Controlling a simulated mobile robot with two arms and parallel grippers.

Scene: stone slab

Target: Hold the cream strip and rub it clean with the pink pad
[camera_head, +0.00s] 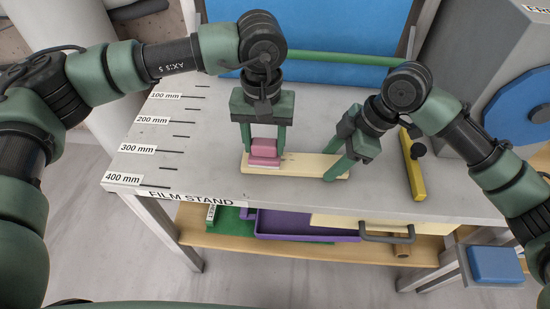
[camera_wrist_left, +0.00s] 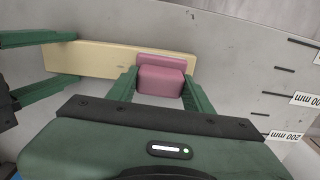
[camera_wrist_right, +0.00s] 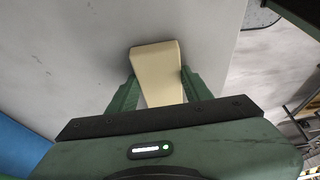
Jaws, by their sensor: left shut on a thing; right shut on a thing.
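The cream strip (camera_head: 300,165) lies flat on the grey slab, long side running left to right. My right gripper (camera_head: 335,172) is shut on its right end; the right wrist view shows the strip (camera_wrist_right: 158,75) between the fingers (camera_wrist_right: 156,85). My left gripper (camera_head: 263,150) is shut on the pink pad (camera_head: 264,152). The pad is at the strip's left part and appears to rest on it. In the left wrist view the pad (camera_wrist_left: 160,80) sits between the fingers (camera_wrist_left: 163,88), over one end of the strip (camera_wrist_left: 95,60). The pad's underside is hidden.
A yellow bar (camera_head: 413,165) with a dark knob lies on the slab to the right. A grey machine (camera_head: 480,60) with a blue disc stands at the back right. A lower shelf holds a purple tray (camera_head: 290,226). The slab's left part, with millimetre labels, is clear.

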